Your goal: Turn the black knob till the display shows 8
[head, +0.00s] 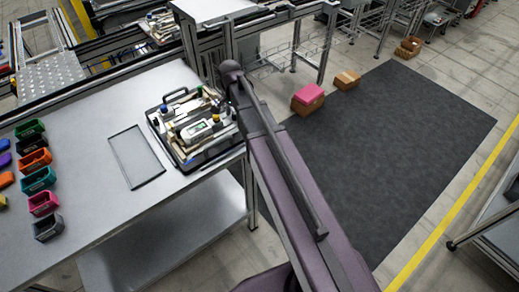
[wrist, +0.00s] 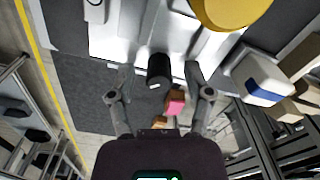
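The black knob (wrist: 158,68) shows in the wrist view as a short dark cylinder on a pale surface. My gripper (wrist: 158,76) is open, with one finger to each side of the knob and a visible gap on both sides. I cannot tell whether the fingertips are level with the knob in depth. In the head view a white device with a small green display (head: 201,126) lies in the black tray (head: 190,166); its digits are too small to read. I cannot make out the black knob or my gripper in the head view, where my arm covers part of the tray area.
A yellow round part (wrist: 228,8) and a white-and-blue block (wrist: 262,82) are close to the right finger in the wrist view. Several coloured bins (head: 40,181) and an empty shallow tray (head: 136,157) are on the grey table (head: 90,130).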

